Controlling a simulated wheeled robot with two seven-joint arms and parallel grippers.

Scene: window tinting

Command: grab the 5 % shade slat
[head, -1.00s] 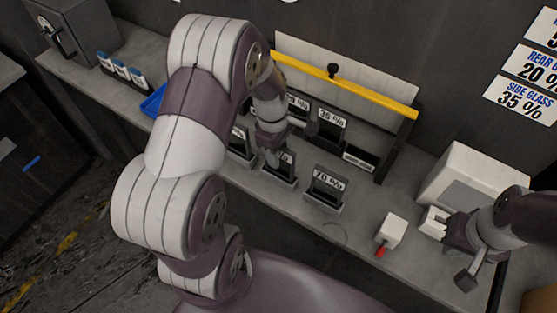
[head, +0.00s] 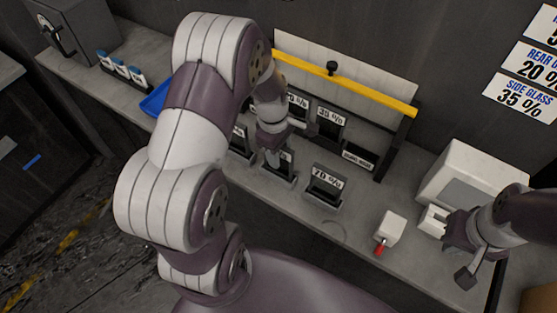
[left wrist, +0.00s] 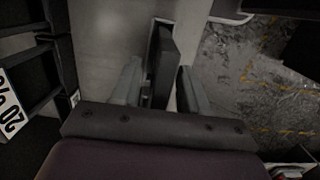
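Several dark slats with white shade labels stand in holders on the bench in the head view. The labels 20 % (head: 297,100), 35 % (head: 330,117) and 70 % (head: 326,178) are readable. No label reads clearly as 5 %. The front-middle slat (head: 283,163) and the one at the left (head: 238,143) have partly hidden labels. My left gripper (head: 272,150) is down at the front-middle slat. In the left wrist view its fingers (left wrist: 160,88) stand on either side of a dark slat (left wrist: 160,55), seemingly with gaps. My right gripper (head: 458,258) is open and empty at the right.
A yellow-edged rack (head: 390,103) stands behind the slats. A white box (head: 470,175) and a small white block with a red tip (head: 391,230) are on the right of the bench. A blue tray (head: 155,100) and small bottles (head: 120,68) are at the left.

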